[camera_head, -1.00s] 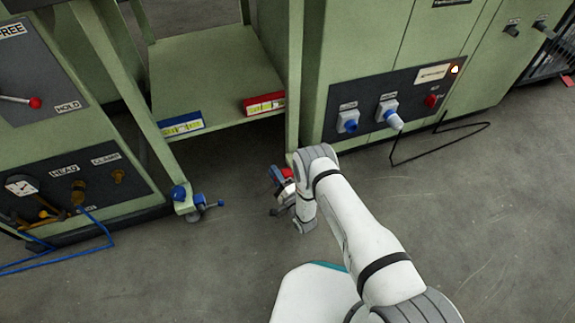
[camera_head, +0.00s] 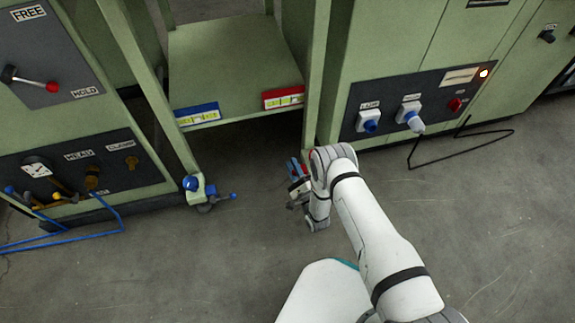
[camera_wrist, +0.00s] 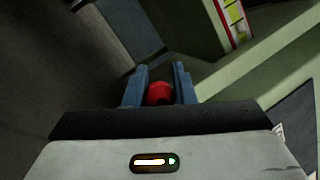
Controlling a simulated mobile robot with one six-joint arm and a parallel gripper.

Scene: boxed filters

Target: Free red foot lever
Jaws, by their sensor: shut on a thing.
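The red foot lever shows in the wrist view as a red knob (camera_wrist: 159,93) between the two blue fingers of my gripper (camera_wrist: 160,86). My gripper is shut on it. In the head view my gripper (camera_head: 296,172) is low by the foot of the right green leg (camera_head: 315,85), and my wrist and arm hide most of the red lever there. A blue foot lever (camera_head: 218,197) with a blue knob is at the foot of the left leg, apart from my gripper.
A green shelf (camera_head: 225,65) between the legs carries a blue-framed label (camera_head: 198,114) and a red-framed label (camera_head: 283,97). Right stands a cabinet with a plug panel (camera_head: 415,105) and a black cable (camera_head: 460,137). A blue hose (camera_head: 70,236) lies left. Grey floor (camera_head: 180,265) is open in front.

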